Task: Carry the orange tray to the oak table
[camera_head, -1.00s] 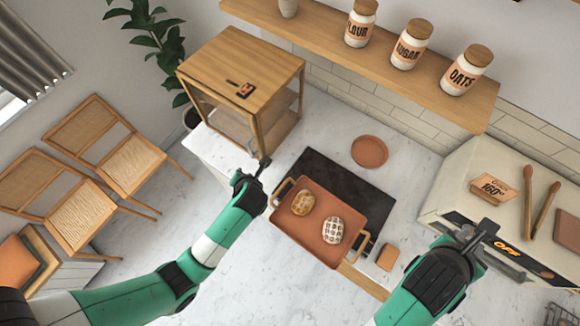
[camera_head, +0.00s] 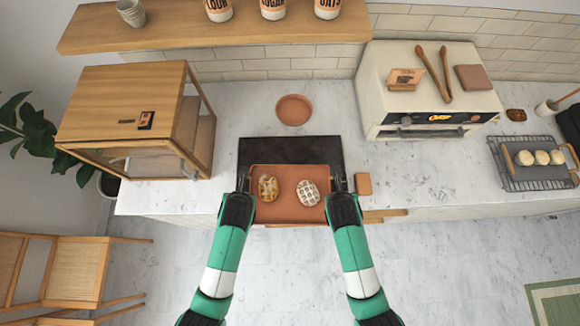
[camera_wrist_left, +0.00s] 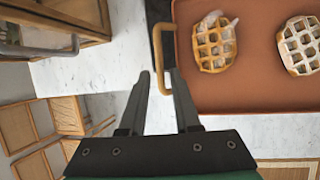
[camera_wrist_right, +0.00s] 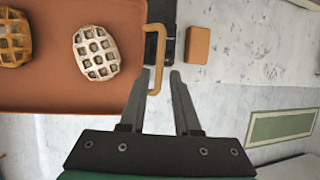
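The orange tray (camera_head: 285,214) sits on the counter, partly over a dark mat, and carries two waffles (camera_head: 268,188) (camera_head: 308,192). My left gripper (camera_head: 243,181) is at its left end. In the left wrist view the left fingers (camera_wrist_left: 161,76) are open and empty, with the tray's left handle (camera_wrist_left: 168,45) just past the fingertips. My right gripper (camera_head: 341,182) is at the tray's right end. In the right wrist view its fingers (camera_wrist_right: 164,76) are open, with the right handle (camera_wrist_right: 155,50) just past them. I cannot identify the oak table in these views.
A wooden cabinet (camera_head: 133,110) stands left of the tray and a cream toaster oven (camera_head: 425,90) right. A round coaster (camera_head: 294,109) lies behind the dark mat (camera_head: 290,151). A small tan block (camera_head: 363,184) is close beside my right gripper. Chairs (camera_head: 50,265) stand lower left.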

